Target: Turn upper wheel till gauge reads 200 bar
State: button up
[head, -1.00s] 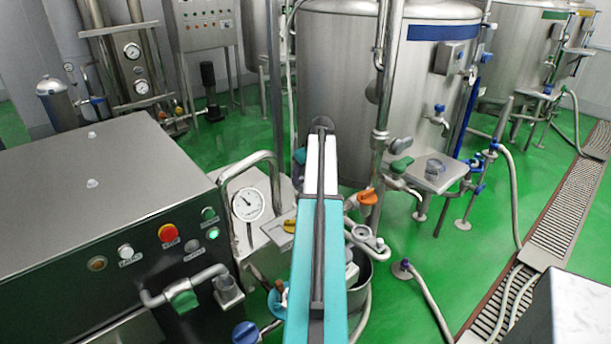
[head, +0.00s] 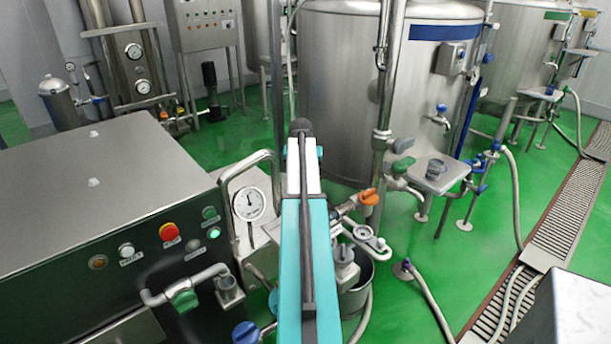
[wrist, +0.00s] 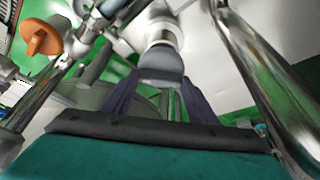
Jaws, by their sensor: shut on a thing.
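The round white gauge (head: 249,204) stands on the metal homogenizer block just left of my arm in the head view. Its dark needle points roughly upward; the numbers are too small to read. A grey cap on a pale metal stem shows just beyond the fingers. In the head view my own arm hides the gripper and the wheel.
A bent metal rail (head: 226,195) arches beside the gauge. The steel cabinet (head: 90,200) with buttons fills the left. An orange-handled valve (head: 368,197) and a metal pot (head: 357,290) stand close right of my arm.

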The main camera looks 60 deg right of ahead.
jog(key=m+g, duration=0.1)
jog(key=m, duration=0.3)
jog(key=shift+w+d+r+m+g, duration=0.1)
jog(key=shift+w+m+g, duration=0.1)
jog(key=shift+m+g, duration=0.15)
jog(key=shift+m+g+b, duration=0.6)
jog(key=shift+m+g, duration=0.25)
jog(key=shift+m, duration=1.2)
jog(key=o, duration=1)
jog(key=shift+o, duration=0.2)
jog(key=shift+w+r, duration=0.1)
